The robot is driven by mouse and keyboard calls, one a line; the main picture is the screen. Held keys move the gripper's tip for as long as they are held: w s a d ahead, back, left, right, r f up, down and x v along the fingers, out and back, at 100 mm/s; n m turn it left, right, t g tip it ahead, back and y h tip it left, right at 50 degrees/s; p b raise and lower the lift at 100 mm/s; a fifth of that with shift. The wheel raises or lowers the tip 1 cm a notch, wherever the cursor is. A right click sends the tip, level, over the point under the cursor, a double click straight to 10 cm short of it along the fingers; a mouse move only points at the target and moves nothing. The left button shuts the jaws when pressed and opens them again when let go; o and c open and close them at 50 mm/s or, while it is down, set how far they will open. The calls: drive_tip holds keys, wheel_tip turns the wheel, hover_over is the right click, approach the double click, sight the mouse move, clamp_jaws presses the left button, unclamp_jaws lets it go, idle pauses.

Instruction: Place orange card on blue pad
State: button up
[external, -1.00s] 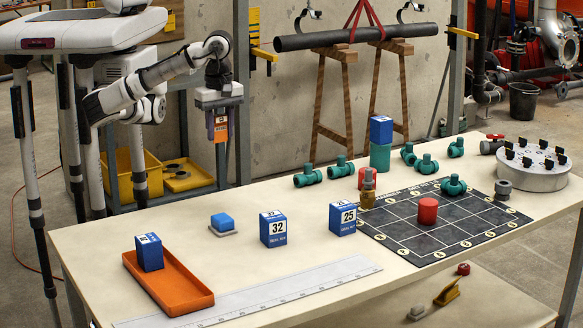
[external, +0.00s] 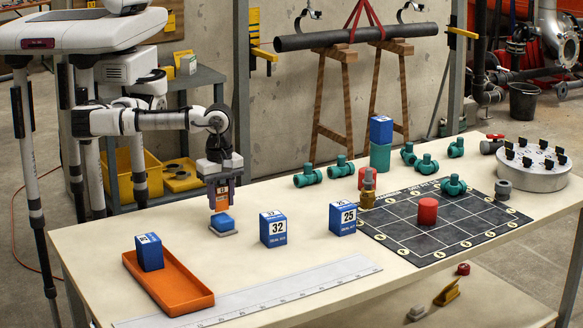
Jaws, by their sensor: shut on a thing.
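My gripper (external: 221,194) is at the left-middle of the table, pointing down. It is shut on the orange card (external: 223,196), which hangs upright between the jaws with a dark label on its upper part. The blue pad (external: 221,222) sits on a small grey base on the table, directly below the card in the picture. The card's lower edge shows just above the pad; whether it touches the pad I cannot tell.
An orange tray (external: 176,286) holding a blue box (external: 149,253) lies at front left. Blue boxes numbered 32 (external: 273,229) and 25 (external: 343,219) stand to the right. A ruler (external: 262,293) lies in front. A dark grid mat (external: 470,237) with a red cylinder (external: 427,211) is farther right.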

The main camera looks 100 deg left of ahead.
drive_tip(key=shift+f, duration=0.75)
drive_tip(key=shift+f, duration=0.15)
drive_tip(key=o, duration=1)
drive_tip(key=shift+c, duration=0.2)
wheel_tip(320, 180, up, 12)
drive_tip(key=shift+r, duration=0.2)
